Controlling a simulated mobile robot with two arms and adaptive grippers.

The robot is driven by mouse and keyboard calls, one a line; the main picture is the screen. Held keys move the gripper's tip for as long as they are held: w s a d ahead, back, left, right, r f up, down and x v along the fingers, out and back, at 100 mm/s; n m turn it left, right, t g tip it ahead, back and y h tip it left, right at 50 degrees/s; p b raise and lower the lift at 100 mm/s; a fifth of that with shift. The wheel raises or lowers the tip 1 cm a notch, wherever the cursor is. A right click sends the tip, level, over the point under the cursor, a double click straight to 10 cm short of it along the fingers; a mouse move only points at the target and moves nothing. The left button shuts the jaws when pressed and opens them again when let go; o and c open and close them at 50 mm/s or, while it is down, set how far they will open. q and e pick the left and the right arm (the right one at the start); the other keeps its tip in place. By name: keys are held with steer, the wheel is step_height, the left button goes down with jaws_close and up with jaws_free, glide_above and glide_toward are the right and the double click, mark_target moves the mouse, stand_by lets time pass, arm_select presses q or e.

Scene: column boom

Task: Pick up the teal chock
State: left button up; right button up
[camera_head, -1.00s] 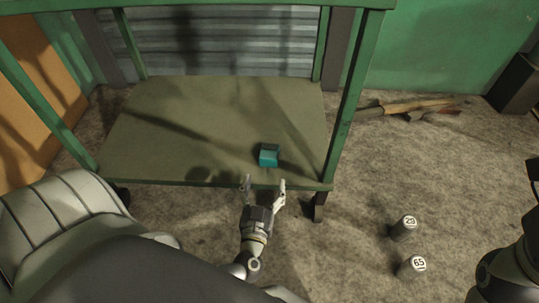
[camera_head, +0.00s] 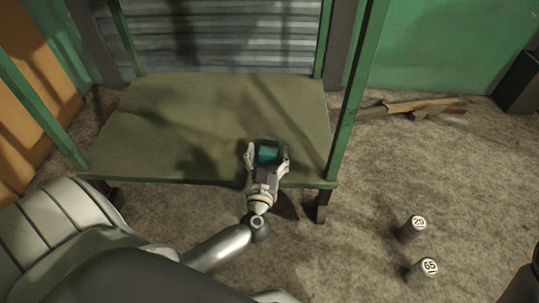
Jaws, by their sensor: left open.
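The teal chock (camera_head: 268,153) sits on the green lower shelf (camera_head: 190,125), near its front edge and right of the middle. My left gripper (camera_head: 267,158) reaches in over the shelf's front edge. Its two fingers are open, one on the left and one on the right of the chock. I cannot tell whether either finger touches it. The near part of the chock is close to the gripper's palm. My right gripper is not in view.
Green posts (camera_head: 357,95) frame the shelf at its corners. Two grey cylinders numbered 29 (camera_head: 411,231) and 65 (camera_head: 422,271) stand on the floor at the right. Wood pieces (camera_head: 418,107) lie behind them by the green wall. The shelf's left part is bare.

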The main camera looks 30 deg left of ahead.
arm_select(q)
steer(key=shift+w+a, duration=0.25)
steer(key=shift+w, duration=0.25)
steer(key=shift+c, duration=0.4)
steer(key=c, duration=1.1)
steer(key=shift+r, duration=0.15)
